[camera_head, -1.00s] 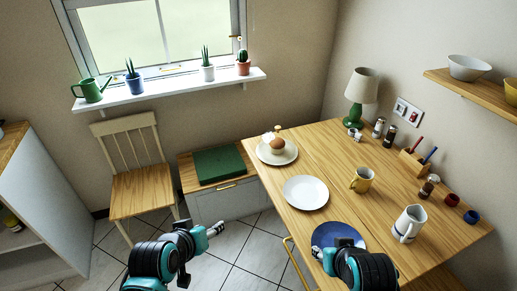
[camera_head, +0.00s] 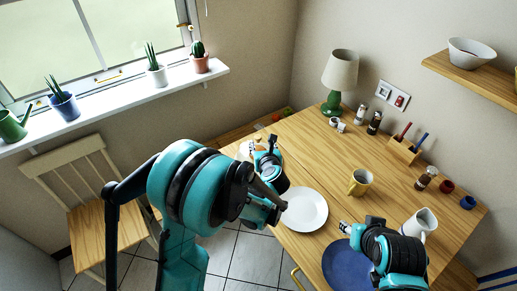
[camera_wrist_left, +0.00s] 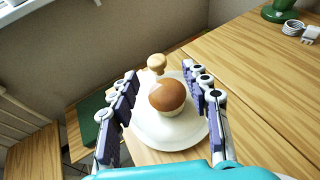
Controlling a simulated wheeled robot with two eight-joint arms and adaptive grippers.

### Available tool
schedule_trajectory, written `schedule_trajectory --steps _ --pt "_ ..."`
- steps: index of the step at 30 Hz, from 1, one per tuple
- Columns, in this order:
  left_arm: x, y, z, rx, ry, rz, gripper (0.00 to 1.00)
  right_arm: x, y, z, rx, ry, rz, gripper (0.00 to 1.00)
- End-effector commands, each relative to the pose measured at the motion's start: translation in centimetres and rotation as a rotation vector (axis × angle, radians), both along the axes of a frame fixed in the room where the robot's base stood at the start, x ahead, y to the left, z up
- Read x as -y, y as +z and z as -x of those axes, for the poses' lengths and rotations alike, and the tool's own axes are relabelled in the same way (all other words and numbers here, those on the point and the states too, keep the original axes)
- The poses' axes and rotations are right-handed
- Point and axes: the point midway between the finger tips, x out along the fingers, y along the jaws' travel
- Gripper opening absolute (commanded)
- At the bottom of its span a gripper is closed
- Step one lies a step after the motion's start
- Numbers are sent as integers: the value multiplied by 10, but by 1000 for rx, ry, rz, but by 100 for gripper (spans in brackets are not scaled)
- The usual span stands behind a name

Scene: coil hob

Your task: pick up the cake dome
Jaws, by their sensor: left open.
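The cake dome (camera_wrist_left: 156,62) shows in the left wrist view by its round tan knob; its clear body is hard to make out. A brown-topped muffin (camera_wrist_left: 168,95) shows just below the knob, over a white plate (camera_wrist_left: 150,140) on the table. My left gripper (camera_wrist_left: 160,78) is open and empty, with one finger to each side of the knob and muffin in that view. In the head view my left gripper (camera_head: 266,148) largely hides the dome and its plate. My right gripper (camera_head: 346,229) is over the blue plate; its jaws are too small to read.
A white plate (camera_head: 305,210) lies close to my left gripper. A yellow mug (camera_head: 360,181), a white pitcher (camera_head: 420,223) and the blue plate (camera_head: 345,265) stand nearer the front. A lamp (camera_head: 338,75) stands at the back. The table's middle is clear.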

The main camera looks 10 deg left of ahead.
Motion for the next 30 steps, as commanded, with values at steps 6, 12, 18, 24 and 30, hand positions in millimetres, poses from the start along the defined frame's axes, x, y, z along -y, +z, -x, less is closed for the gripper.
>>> schedule_trajectory --steps 6,12,18,24,30 --pt "-9 -10 -20 0 1 0 48 0 -10 0 0 0 0 40" --pt "-20 -21 -43 1 1 -2 48 0 -25 0 0 0 0 40" --pt "-25 -26 -61 2 -2 -4 48 0 -29 0 0 0 0 40" --pt "-25 -24 -60 2 -2 -4 37 0 -28 0 0 0 0 40" --pt "-25 -24 -60 2 -2 -4 0 0 -28 0 0 0 0 40"
